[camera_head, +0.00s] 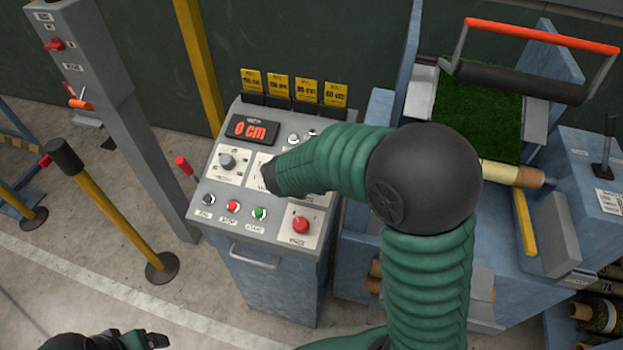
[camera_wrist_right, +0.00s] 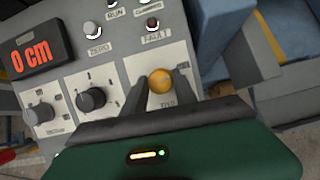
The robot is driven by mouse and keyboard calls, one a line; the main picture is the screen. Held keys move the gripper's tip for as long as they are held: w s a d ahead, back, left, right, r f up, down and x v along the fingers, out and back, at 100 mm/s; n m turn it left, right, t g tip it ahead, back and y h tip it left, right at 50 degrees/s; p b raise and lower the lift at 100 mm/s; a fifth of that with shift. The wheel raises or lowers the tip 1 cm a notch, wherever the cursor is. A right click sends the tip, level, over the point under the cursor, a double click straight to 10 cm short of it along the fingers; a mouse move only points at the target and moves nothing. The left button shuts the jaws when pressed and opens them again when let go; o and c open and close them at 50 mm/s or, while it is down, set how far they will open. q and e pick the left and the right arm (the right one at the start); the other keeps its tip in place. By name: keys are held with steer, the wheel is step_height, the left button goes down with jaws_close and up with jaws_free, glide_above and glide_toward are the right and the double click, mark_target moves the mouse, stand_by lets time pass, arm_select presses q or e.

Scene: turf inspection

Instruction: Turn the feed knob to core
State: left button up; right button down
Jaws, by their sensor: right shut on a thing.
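The control console has a sloped panel (camera_head: 215,190) with a red "0 cm" display (camera_head: 250,129). In the right wrist view, a yellow-orange knob (camera_wrist_right: 161,81) sits between the fingers of my right gripper (camera_wrist_right: 160,88), which is shut on it. Its label is partly covered and I cannot read which knob it is. To its left are a middle black knob (camera_wrist_right: 91,99) and a left black knob (camera_wrist_right: 40,113).
Red and green buttons (camera_head: 259,213) line the panel's front, with a larger red button (camera_head: 300,225) at right. Yellow cards (camera_head: 279,88) stand along its back edge. A turf-roll machine (camera_head: 570,200) is at right. Yellow-black posts (camera_head: 110,215) stand at left.

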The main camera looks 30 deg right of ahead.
steer(key=shift+w+r, duration=0.15)
steer(key=shift+r, duration=0.1)
steer(key=c, duration=1.2)
jaws_free()
steer(key=shift+o, duration=1)
steer(key=shift+f, duration=0.15)
steer(key=p+v, duration=0.2)
steer(key=v, duration=1.4)
steer(key=shift+a+r, duration=0.25)
steer(key=shift+a, duration=0.1)
steer(key=shift+d, duration=0.1)
